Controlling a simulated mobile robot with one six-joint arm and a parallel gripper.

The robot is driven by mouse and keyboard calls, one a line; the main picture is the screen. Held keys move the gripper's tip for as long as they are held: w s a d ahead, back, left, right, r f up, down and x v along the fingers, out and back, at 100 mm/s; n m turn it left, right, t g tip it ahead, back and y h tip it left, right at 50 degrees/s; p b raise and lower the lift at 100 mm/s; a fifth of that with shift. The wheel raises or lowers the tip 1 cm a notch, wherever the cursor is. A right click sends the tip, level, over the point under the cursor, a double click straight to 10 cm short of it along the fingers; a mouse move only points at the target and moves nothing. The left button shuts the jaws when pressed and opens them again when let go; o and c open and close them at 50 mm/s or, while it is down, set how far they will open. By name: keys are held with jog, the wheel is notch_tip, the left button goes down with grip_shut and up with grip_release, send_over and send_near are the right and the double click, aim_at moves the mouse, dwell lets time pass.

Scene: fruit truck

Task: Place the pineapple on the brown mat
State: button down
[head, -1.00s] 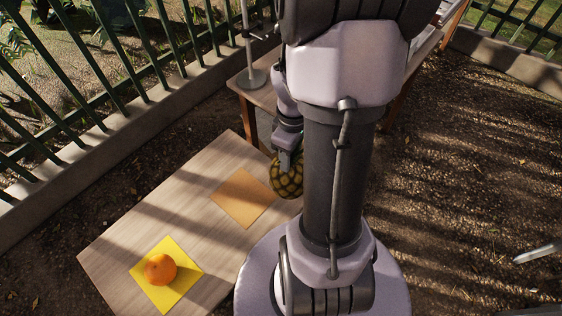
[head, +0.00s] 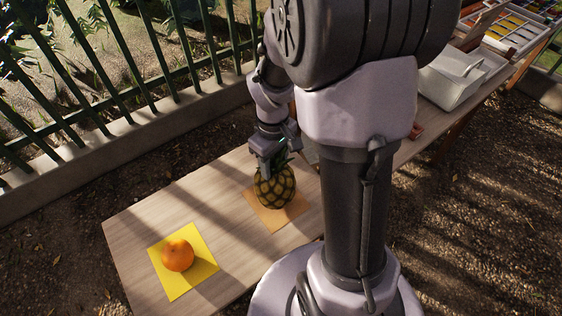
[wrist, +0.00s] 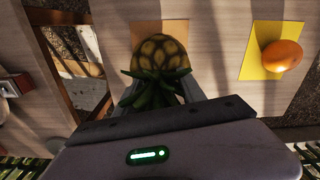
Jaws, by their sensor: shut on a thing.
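The pineapple (head: 274,187) hangs upright in my gripper (head: 276,160), which is shut on its leafy top. In the head view the pineapple overlaps the brown mat (head: 265,217); I cannot tell whether it touches the mat. In the wrist view my gripper (wrist: 150,98) holds the pineapple (wrist: 160,55) by its green leaves, and the fruit hides part of the brown mat (wrist: 145,31) beyond it. The mat lies flat on the wooden table.
An orange (head: 178,255) sits on a yellow mat (head: 183,290) at the table's (head: 135,225) near left. A grey-white bin (head: 452,80) stands on another table at the right back. A green fence (head: 100,100) runs along the left. Bare tabletop lies between the two mats.

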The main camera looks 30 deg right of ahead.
notch_tip(320, 180, down, 2)
jog(key=shift+b, duration=0.35)
jog(key=shift+r, duration=0.1)
jog(key=c, duration=0.7)
grip_release()
